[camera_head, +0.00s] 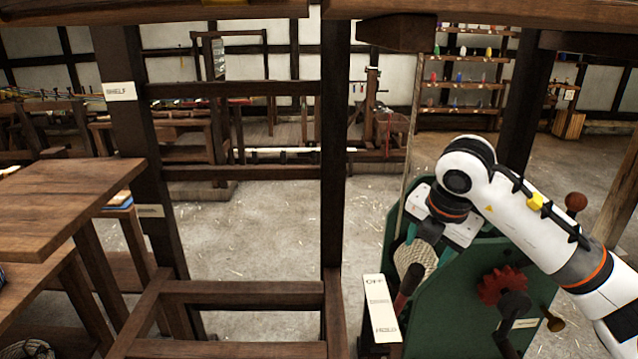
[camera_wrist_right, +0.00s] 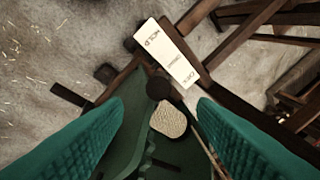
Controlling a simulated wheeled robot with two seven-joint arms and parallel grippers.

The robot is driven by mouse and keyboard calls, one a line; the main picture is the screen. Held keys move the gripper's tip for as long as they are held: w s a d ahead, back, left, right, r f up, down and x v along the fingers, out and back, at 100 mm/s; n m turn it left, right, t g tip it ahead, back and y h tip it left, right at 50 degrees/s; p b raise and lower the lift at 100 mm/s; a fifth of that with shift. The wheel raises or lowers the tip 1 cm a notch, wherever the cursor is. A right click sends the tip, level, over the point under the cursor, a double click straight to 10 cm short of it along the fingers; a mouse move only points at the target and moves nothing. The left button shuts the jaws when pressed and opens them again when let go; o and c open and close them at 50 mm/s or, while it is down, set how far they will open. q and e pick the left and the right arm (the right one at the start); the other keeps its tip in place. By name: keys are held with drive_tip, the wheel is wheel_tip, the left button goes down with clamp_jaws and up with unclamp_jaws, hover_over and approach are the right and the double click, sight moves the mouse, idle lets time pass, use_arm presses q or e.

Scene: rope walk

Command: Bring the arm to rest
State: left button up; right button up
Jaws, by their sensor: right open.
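My right arm comes in from the right in the head view. Its gripper (camera_head: 424,238) points down over a green-sided machine (camera_head: 446,300), with its teal fingers partly hidden. In the right wrist view the two teal fingers stand wide apart (camera_wrist_right: 161,108) with nothing gripped. Below and between them show a dark round knob (camera_wrist_right: 158,88) and a pale textured pad (camera_wrist_right: 169,119). My left gripper is not in view.
A white label plate (camera_head: 382,308) reading OFF and HOLD is beside the handle. A wooden table (camera_head: 70,195) is at far left.

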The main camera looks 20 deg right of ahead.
drive_tip(key=s+a+f+n+y, duration=0.1)
drive_tip(key=a+f+n+y, duration=0.3)
drive_tip(key=a, duration=0.6)
drive_tip(key=s+a+n+y, duration=0.2)
drive_tip(key=a+y, duration=0.4)
drive_tip(key=a, duration=0.4)
drive_tip(key=s+a+r+y, duration=0.4)
drive_tip(key=a+r+y, duration=0.4)
drive_tip(key=y, duration=0.2)
drive_tip(key=w+d+r+m+t+h, duration=0.1)
drive_tip(key=w+d+m+t+h, duration=0.2)
drive_tip(key=m+t, duration=0.5)
drive_tip(key=w+d+m+t+h, duration=0.1)
drive_tip(key=d+m+t+h, duration=0.2)
drive_tip(key=d+m+t, duration=0.35)
drive_tip(key=d+f+m+h, duration=0.4)
drive_tip(key=f+m+h, duration=0.3)
drive_tip(key=d+f+m+h, duration=0.4)
drive_tip(key=f+m+h, duration=0.2)
drive_tip(key=f+h, duration=0.15)
drive_tip(key=s+f+g+y, duration=0.2)
drive_tip(key=s+f+g, duration=1.3)
drive_tip(key=s+f, duration=0.65)
wheel_tip(320, 180, down, 23)
drive_tip(key=s+a+g, duration=0.1)
drive_tip(key=s+d+f+g, duration=0.1)
drive_tip(key=s+d+f, duration=0.2)
drive_tip(key=s+f, duration=1.4)
drive_tip(key=shift+f+h, duration=0.3)
drive_tip(key=shift+h, duration=0.05)
